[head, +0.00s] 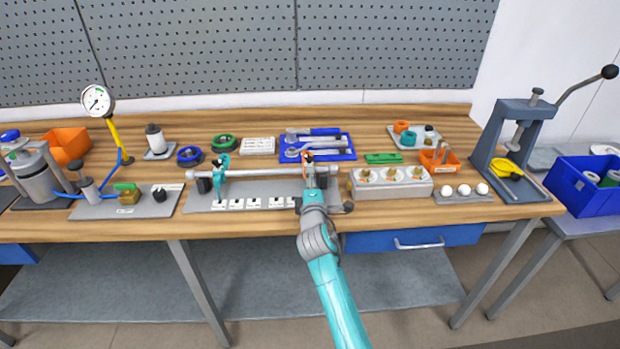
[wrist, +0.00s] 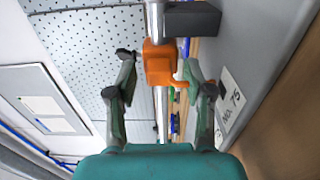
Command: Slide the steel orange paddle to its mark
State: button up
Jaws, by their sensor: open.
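The orange paddle (wrist: 160,64) sits on a steel shaft (wrist: 155,18) in the wrist view. My gripper (wrist: 157,66) is open, with one finger on each side of the paddle; gaps show on both sides. In the head view the arm hides most of the paddle, and only a bit of orange (head: 308,157) shows above my gripper (head: 312,178). The shaft (head: 262,173) runs level over a grey plate (head: 245,189). A teal paddle (head: 221,166) is on its left part. White cards (head: 254,203) stand along the plate's front; I cannot tell which is the mark.
A dark block (wrist: 193,19) stands beside the shaft close to the orange paddle. A blue tray (head: 345,154) with tools lies behind the shaft. A grey block with round fittings (head: 390,188) stands to the right. The shaft between the two paddles is clear.

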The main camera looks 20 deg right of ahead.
jog(key=v, duration=1)
jog(key=shift+s, duration=0.25)
